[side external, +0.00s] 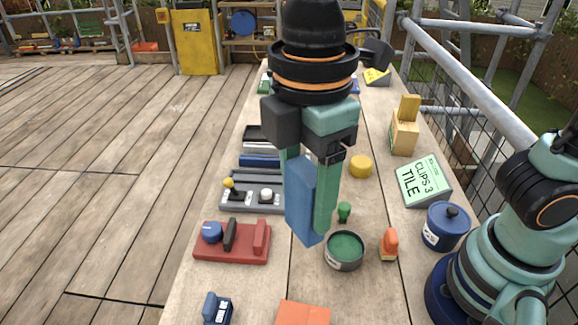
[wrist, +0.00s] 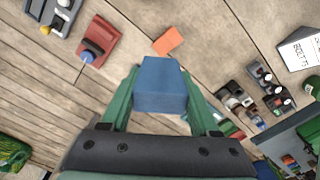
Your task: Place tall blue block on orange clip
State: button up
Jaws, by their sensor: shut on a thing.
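My gripper (side external: 312,205) is shut on the tall blue block (side external: 301,203) and holds it upright above the plank table. In the wrist view the block (wrist: 160,86) sits between both green fingers of my gripper (wrist: 160,100). A small upright orange piece (side external: 389,243), which looks like the orange clip, stands to the right of the block. A flat orange piece (side external: 303,313) lies at the near edge of the side view and also shows in the wrist view (wrist: 168,41). The block's lower end is close to a round green-topped tin; I cannot tell whether they touch.
The green-topped tin (side external: 344,250) and a small green peg (side external: 344,211) are right of the block. A red tray (side external: 232,255) and a grey tray (side external: 252,208) are left.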

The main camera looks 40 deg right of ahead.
jog(key=shift+s+a+r+n, duration=0.25)
jog(key=shift+s+a+n, duration=0.15)
jog(key=shift+s+n, duration=0.25)
jog(key=shift+s+a, duration=0.1)
jog(key=shift+s, duration=0.2)
send_over(303, 317)
jog(key=shift+n, duration=0.25)
notch_tip(303, 317, down, 20)
jog(key=shift+r, duration=0.1)
jog(key=o, duration=1.4)
jog(key=shift+c, duration=0.2)
